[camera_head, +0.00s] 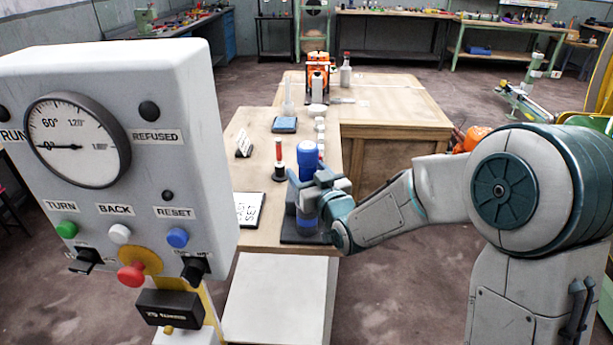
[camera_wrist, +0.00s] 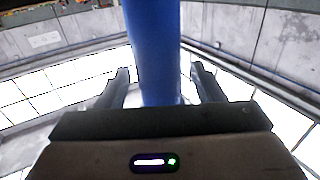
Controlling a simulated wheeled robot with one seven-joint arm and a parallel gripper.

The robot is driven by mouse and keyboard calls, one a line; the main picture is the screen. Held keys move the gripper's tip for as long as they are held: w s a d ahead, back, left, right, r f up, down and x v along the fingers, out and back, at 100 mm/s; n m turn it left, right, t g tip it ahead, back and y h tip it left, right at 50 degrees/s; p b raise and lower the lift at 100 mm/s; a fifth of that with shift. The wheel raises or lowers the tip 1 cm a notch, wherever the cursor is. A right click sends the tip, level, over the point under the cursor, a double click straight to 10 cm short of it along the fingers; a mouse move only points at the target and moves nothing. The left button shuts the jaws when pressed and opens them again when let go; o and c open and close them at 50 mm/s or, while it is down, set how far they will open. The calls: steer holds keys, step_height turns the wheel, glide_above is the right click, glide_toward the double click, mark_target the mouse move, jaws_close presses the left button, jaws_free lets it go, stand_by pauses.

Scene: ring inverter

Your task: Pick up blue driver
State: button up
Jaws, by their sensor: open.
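The blue driver (camera_head: 307,160) stands upright near the front edge of the wooden workbench; its thick blue upper part rises above my gripper (camera_head: 315,184). My gripper reaches in from the right at the driver's level and hides part of its lower length. In the wrist view, the blue driver (camera_wrist: 153,45) runs between the two open fingers of my gripper (camera_wrist: 160,88). A gap shows on each side of it, wider on the left finger's side or nearly equal; I cannot tell exactly. The fingers are not closed on it.
A red-handled tool (camera_head: 279,155) stands upright just left of the blue driver. A white printed card (camera_head: 249,209) lies left of my gripper. A large grey control box (camera_head: 120,150) with a dial and buttons fills the left foreground. A blue pad (camera_head: 285,125) lies farther back.

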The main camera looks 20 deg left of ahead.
steer(key=shift+w+a, duration=0.2)
steer(key=shift+w, duration=0.05)
steer(key=c, duration=1.1)
steer(key=shift+r, duration=0.1)
steer(key=shift+c, duration=0.3)
